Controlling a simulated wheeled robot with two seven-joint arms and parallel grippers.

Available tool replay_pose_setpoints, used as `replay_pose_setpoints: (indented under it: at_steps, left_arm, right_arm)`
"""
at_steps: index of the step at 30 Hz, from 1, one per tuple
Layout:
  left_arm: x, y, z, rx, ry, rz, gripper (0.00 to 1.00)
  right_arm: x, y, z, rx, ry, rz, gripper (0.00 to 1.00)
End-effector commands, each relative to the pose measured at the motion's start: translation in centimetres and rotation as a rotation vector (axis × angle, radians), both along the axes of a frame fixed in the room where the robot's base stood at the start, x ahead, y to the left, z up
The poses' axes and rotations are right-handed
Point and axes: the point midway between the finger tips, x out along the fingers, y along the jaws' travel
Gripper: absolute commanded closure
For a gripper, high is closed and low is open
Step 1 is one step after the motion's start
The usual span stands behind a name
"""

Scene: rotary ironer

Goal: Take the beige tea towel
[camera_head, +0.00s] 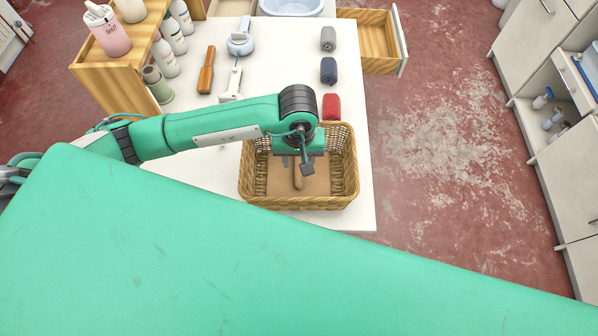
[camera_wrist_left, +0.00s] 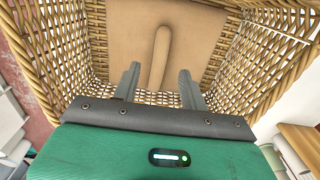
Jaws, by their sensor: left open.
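The wicker basket (camera_head: 352,175) stands on the white table. The beige tea towel (camera_head: 317,182) lies in it, spread over the bottom with a narrow raised ridge along its middle. In the left wrist view the beige towel (camera_wrist_left: 200,40) fills the basket floor, and its ridge stands between my fingers in the picture. My left gripper (camera_head: 305,160) is over the basket. In the wrist view its two fingers (camera_wrist_left: 160,87) are apart with nothing between them; how far they are above the cloth is hard to tell. My right gripper is out of view.
Red (camera_head: 331,107), navy (camera_head: 328,70) and grey (camera_head: 328,38) rolls lie in a row behind the basket. A wooden-handled brush (camera_head: 206,72) and a light-blue iron (camera_head: 240,43) lie further left. Bottles on a wooden shelf (camera_head: 120,72) stand at the left. Floor at the right is clear.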

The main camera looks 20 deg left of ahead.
Motion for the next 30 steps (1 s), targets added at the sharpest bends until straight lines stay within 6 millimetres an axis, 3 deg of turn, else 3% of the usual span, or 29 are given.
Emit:
replay_pose_setpoints:
  at_steps: [2,10,19,26,30]
  left_arm:
    - [-0.2,-0.1,-0.8,0.001,0.006,0.0,0.56]
    - [0.0,-0.1,-4.1,0.001,0.003,0.001,0.56]
    - [0.0,-0.1,-4.5,0.0,0.0,0.0,0.56]
    - [0.0,-0.1,-4.5,0.001,0.0,0.0,1.0]
    - [0.0,-0.1,-4.5,0.001,0.0,0.0,1.0]
  right_arm:
    - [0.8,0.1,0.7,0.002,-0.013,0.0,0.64]
    - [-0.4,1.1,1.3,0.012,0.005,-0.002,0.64]
    - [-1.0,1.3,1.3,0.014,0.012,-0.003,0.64]
    - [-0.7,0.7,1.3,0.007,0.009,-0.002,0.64]
    - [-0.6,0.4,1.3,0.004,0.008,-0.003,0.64]
